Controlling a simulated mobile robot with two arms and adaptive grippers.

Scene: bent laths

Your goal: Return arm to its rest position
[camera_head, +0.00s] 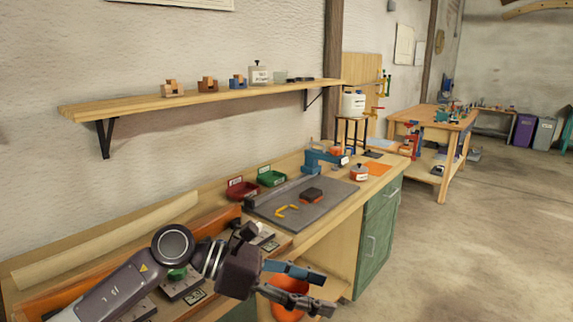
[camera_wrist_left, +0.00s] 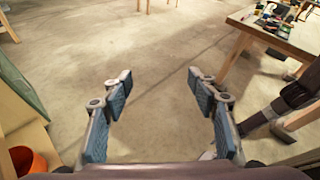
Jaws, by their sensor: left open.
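My left arm comes in from the lower left of the head view. Its gripper (camera_head: 328,293) hangs in front of the workbench's front edge, over an orange bucket. In the left wrist view the two blue-padded fingers (camera_wrist_left: 160,85) stand wide apart with nothing between them. My right gripper does not show in the head view. A dark arm-like part at the right of the wrist view cannot be made out clearly.
The workbench (camera_head: 325,229) carries a grey mat (camera_head: 262,212), a red bin (camera_head: 242,190) and a green bin (camera_head: 271,178). The orange bucket (camera_head: 290,285) stands below the gripper. A wall shelf (camera_head: 215,97) runs above. A second wooden table (camera_head: 440,122) stands farther back. Open floor lies to the right.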

